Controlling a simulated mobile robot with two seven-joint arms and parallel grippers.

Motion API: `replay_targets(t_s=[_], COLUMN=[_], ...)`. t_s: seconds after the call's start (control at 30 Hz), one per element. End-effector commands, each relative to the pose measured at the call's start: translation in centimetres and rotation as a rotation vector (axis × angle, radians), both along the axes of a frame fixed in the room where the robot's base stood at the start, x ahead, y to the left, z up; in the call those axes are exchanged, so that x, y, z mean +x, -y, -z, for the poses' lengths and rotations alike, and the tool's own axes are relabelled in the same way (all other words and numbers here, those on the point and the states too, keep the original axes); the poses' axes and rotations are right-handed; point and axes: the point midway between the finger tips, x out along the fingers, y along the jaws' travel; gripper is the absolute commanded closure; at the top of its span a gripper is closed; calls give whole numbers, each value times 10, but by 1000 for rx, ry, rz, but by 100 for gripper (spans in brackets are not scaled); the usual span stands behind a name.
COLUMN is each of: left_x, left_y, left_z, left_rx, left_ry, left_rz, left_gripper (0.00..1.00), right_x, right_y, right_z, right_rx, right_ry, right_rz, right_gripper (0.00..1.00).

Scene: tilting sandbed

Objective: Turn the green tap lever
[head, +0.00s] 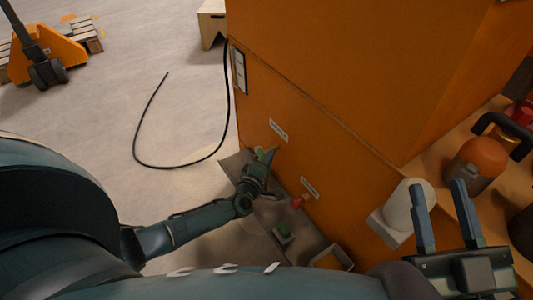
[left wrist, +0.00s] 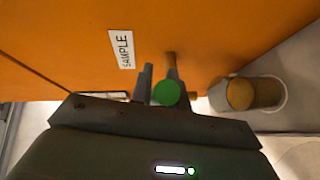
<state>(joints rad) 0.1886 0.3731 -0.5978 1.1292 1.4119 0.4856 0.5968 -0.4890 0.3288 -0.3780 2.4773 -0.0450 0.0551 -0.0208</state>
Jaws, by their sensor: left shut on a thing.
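The green tap lever (head: 261,153) sticks out from the orange cabinet wall beneath a white label. My right gripper (head: 440,184) is open and empty, at the right in the head view, beside a white cylinder and away from the tap.
A second, red tap (head: 298,201) sits further right on the orange cabinet (head: 320,110). A small green item (head: 283,230) lies on the ledge below. A white cylinder (head: 405,208) and an orange-topped container (head: 478,160) stand at the right. A black cable (head: 140,130) lies on the floor.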

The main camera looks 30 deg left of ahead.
Motion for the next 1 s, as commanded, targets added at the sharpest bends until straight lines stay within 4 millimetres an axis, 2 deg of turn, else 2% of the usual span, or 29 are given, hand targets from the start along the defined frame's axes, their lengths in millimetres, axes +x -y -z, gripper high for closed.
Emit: replay_targets(t_s=[0.03, 0.3, 0.73, 0.77, 1.0], left_x=[3, 12, 12, 12, 12], left_y=[2, 4, 4, 4, 4], left_z=[-5, -2, -1, -1, -1], left_rx=[-7, -4, 1, 1, 0], left_ry=[1, 3, 3, 3, 1], left_rz=[-41, -214, -249, -249, -248], left_gripper=[100, 100, 100, 82, 62], right_x=[-2, -6, -7, -7, -7], right_y=[-1, -2, -2, -2, -2], right_z=[2, 18, 19, 19, 19], right_rx=[5, 12, 12, 13, 12], right_ry=[-45, -138, -145, -144, -144], right_rz=[1, 1, 2, 2, 2], right_gripper=[61, 61, 61, 61, 61])
